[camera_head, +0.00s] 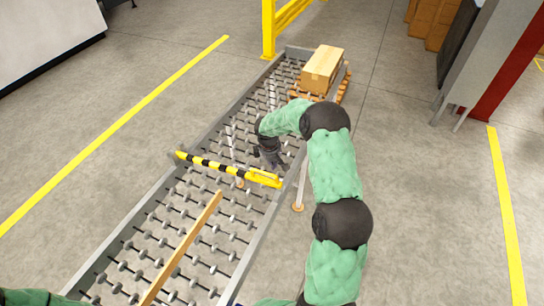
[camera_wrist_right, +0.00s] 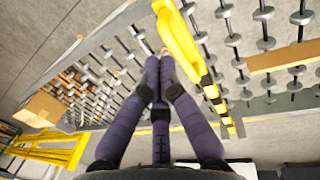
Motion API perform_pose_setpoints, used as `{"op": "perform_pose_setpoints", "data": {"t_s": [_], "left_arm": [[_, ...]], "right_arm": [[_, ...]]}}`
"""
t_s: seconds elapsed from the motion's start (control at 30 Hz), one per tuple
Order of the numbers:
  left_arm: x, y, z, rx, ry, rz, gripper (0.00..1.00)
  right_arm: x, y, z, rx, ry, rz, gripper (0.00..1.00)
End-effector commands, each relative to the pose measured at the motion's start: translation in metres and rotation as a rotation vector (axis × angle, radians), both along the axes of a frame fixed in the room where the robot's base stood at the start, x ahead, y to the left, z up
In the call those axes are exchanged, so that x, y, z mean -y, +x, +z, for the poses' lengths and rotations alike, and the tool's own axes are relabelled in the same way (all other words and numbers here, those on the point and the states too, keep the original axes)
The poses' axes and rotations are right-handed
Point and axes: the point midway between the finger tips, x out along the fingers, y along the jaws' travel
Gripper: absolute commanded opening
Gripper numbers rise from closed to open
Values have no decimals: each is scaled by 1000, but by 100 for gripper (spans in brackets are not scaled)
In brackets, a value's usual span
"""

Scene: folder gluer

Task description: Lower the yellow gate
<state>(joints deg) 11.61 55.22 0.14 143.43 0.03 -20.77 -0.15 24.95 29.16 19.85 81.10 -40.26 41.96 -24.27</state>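The yellow gate (camera_head: 222,168) is a bar with black stripes and a plain yellow end. In the head view it spans the roller conveyor from the left rail to near the right rail, looking roughly level. My right gripper (camera_head: 270,160) is just beyond its yellow end. In the right wrist view, the purple fingers of my right gripper (camera_wrist_right: 159,62) are together with nothing seen between them. The gate's yellow end (camera_wrist_right: 180,45) is right beside the fingertips; I cannot tell whether they touch. My left gripper is out of view.
The conveyor (camera_head: 150,190) has metal side rails and many small rollers. A wooden strip (camera_head: 185,245) lies along its near part. A cardboard box (camera_head: 322,68) sits at the far end, near a yellow post (camera_head: 268,30). The floor on both sides is clear.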

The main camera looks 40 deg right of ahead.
Motion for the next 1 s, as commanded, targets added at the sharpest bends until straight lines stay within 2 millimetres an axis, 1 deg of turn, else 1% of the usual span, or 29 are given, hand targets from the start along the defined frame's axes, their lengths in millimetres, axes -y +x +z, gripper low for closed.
{"op": "perform_pose_setpoints", "data": {"t_s": [0.03, 0.1, 0.3, 0.5, 0.83, 1.0], "left_arm": [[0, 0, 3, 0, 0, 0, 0], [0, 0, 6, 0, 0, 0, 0], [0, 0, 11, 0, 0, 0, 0], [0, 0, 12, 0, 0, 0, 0], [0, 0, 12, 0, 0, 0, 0], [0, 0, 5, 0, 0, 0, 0]], "right_arm": [[2, -1, -9, -3, 2, 0, 0], [4, 0, -20, -4, 0, -1, 0], [8, 1, -43, -1, 0, 0, 0], [9, 2, -51, 1, 0, -1, 0], [9, 2, -52, 1, 0, -1, 0], [9, 0, -61, 0, 0, -1, 0]]}}
